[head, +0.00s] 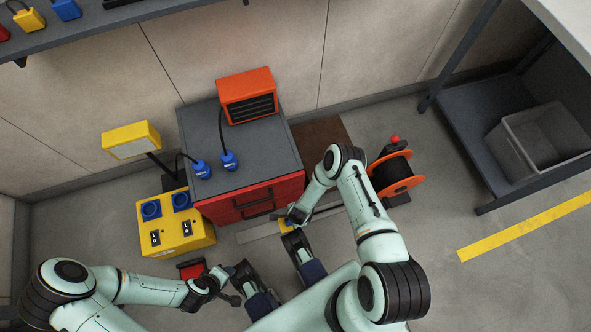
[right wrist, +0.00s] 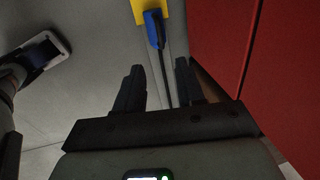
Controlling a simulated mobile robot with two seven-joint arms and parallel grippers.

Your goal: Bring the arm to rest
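My left arm comes in low from the left in the head view. Its gripper (head: 236,284) is over the floor beside a small red-and-black item, with its fingers apart and nothing visible between them. My right arm bends down past the red cabinet, and its gripper (head: 288,222) is by the cabinet's lower front edge. In the right wrist view the right gripper's fingers (right wrist: 158,88) are apart. A dark cable from a blue plug (right wrist: 155,28) runs through the view between them.
The red cabinet (head: 262,203) carries an orange heater (head: 247,96) and two blue connectors (head: 230,160). A yellow socket box (head: 184,238) stands left of it. An orange cable reel (head: 397,175) is right of my right arm. A grey bin (head: 505,147) sits on a shelf.

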